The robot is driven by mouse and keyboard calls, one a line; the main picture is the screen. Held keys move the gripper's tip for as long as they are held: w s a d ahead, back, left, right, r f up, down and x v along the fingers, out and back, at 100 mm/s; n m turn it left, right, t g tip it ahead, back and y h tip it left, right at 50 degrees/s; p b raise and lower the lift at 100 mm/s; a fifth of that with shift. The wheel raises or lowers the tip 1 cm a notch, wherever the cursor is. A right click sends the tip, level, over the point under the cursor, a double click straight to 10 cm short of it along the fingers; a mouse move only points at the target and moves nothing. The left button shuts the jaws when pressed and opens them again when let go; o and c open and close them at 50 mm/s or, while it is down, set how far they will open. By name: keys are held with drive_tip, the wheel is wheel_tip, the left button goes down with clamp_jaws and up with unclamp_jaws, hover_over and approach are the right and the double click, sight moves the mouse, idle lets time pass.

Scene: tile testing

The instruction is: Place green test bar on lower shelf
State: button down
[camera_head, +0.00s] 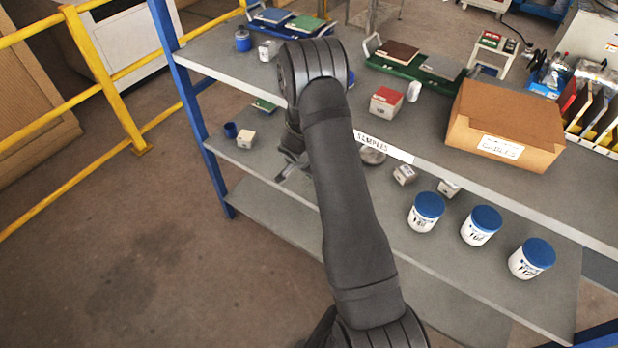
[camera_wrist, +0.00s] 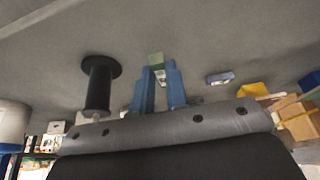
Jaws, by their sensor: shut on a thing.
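In the head view my arm hides most of my gripper, which is at the front of the shelf rack, left of the "SAMPLES" label. A small green piece (camera_head: 264,105) shows left of my wrist, under the upper shelf; I cannot tell if it is the held bar. The lower shelf (camera_head: 262,165) is grey. Whether the bar touches a shelf is unclear.
On the lower shelf are a dark blue cup (camera_head: 230,130), a beige box (camera_head: 246,139) and several blue-lidded jars (camera_head: 426,212). The upper shelf (camera_head: 440,125) holds a cardboard box (camera_head: 508,122) and trays. A blue post (camera_head: 182,90) stands at the left. The wrist view shows a black spool-shaped object (camera_wrist: 99,85).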

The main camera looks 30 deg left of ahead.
drive_tip(key=shift+w+f, duration=0.1)
drive_tip(key=shift+f, duration=1.65)
drive_tip(key=shift+f, duration=0.1)
drive_tip(key=c, duration=1.4)
unclamp_jaws()
drive_tip(key=shift+c, duration=0.2)
drive_tip(key=v, duration=1.2)
